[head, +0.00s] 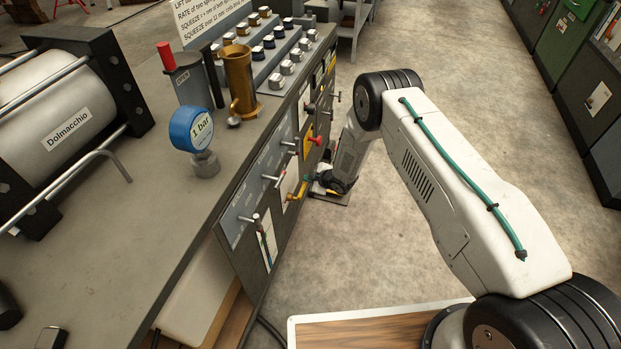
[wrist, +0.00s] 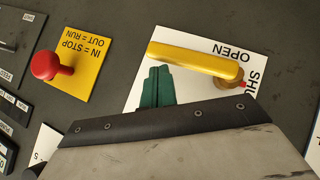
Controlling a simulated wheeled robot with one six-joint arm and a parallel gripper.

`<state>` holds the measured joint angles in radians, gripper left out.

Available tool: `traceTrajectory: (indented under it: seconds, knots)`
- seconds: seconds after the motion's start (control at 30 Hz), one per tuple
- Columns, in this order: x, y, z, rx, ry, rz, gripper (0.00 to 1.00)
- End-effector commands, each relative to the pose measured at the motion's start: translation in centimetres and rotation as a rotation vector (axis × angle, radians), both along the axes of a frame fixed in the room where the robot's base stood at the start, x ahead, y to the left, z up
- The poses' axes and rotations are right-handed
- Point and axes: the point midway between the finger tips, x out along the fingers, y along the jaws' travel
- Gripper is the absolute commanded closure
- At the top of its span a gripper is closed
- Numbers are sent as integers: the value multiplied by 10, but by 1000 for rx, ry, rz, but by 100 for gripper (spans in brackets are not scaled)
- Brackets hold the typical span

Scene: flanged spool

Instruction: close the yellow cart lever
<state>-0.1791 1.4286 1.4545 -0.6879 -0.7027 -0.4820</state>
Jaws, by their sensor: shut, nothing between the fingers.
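The yellow lever (wrist: 195,60) lies across a white plate (wrist: 185,38) marked OPEN and, partly covered, "SHU…" in the wrist view. Its pivot is at the right end, and its arm reaches left. The lever also shows in the head view (head: 297,192), on the front panel of the bench. My gripper (wrist: 157,88) has green fingertips pressed together with nothing between them. They sit just below the lever's free half in the wrist view; I cannot tell whether they touch it. In the head view my gripper (head: 311,180) is beside the panel, small and partly hidden.
A red knob (wrist: 45,65) on a yellow plate (wrist: 80,62) marked "IN = STOP, OUT = RUN" is left of the lever. Other levers (head: 270,179) stick out along the panel. A blue gauge (head: 191,129) stands on the bench. The floor right of the bench is open.

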Motion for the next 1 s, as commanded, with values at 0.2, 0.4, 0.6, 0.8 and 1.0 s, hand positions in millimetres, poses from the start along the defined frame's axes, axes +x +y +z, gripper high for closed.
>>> traceTrajectory:
  seconds: [0.2, 0.4, 0.6, 0.8, 1.0]
  knots:
    - [2, -4, -5, -1, 2, -4, 100]
    - [2, -6, -7, -1, 3, -6, 100]
    - [2, -8, -7, -1, 4, -9, 100]
    - [3, -9, -5, -2, 4, -10, 100]
    - [4, -3, 23, 0, -1, -4, 100]
